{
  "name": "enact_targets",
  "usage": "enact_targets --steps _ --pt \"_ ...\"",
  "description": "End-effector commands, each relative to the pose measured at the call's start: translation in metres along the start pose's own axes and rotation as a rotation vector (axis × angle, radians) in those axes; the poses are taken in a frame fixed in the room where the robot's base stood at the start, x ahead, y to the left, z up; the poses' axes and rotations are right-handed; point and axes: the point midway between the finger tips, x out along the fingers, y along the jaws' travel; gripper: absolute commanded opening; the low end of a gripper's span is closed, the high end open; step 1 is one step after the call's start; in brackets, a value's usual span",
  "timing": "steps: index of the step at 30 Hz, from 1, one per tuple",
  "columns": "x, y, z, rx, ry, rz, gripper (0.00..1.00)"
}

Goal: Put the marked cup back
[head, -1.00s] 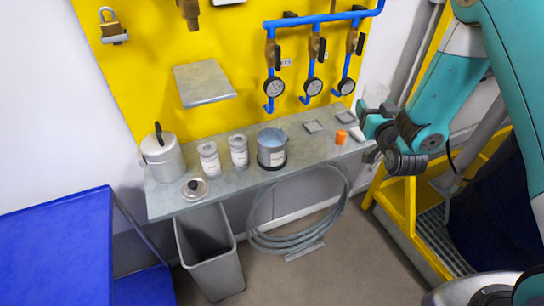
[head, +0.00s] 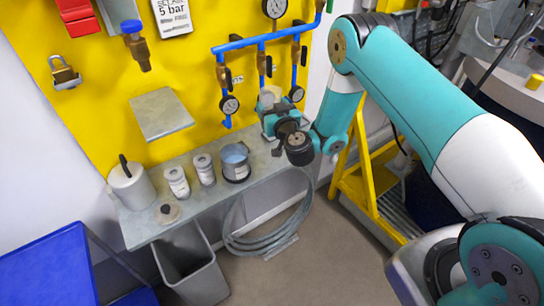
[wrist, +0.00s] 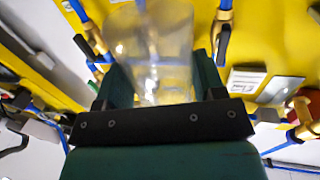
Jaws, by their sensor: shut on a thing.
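My gripper (head: 270,108) is shut on a clear, see-through cup (wrist: 156,45). In the wrist view the cup stands between the two dark green fingers (wrist: 163,75), with its lower part against the palm side. No mark on it can be made out. In the head view the cup (head: 270,94) is a small pale shape at the fingers, in front of the pressure gauges and above the right end of the grey bench (head: 150,228). A gap between cup and bench cannot be judged.
Blue pipes with gauges (head: 229,104) hang close behind my gripper. A small shelf (head: 162,114) juts out left.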

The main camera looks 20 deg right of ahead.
Motion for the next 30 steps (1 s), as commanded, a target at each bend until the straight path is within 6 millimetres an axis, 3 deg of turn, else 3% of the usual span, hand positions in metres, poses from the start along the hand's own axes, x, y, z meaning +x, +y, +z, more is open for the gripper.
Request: enact_targets --steps 1,10,27,30 --pt "0.000 0.000 0.025 -0.001 0.000 0.000 0.27" --pt "-0.001 0.000 0.099 -0.002 0.000 0.001 0.27" --pt "-0.001 0.000 0.167 -0.001 0.000 0.001 0.27" --pt "-0.001 0.000 0.171 0.000 0.001 0.001 0.27"
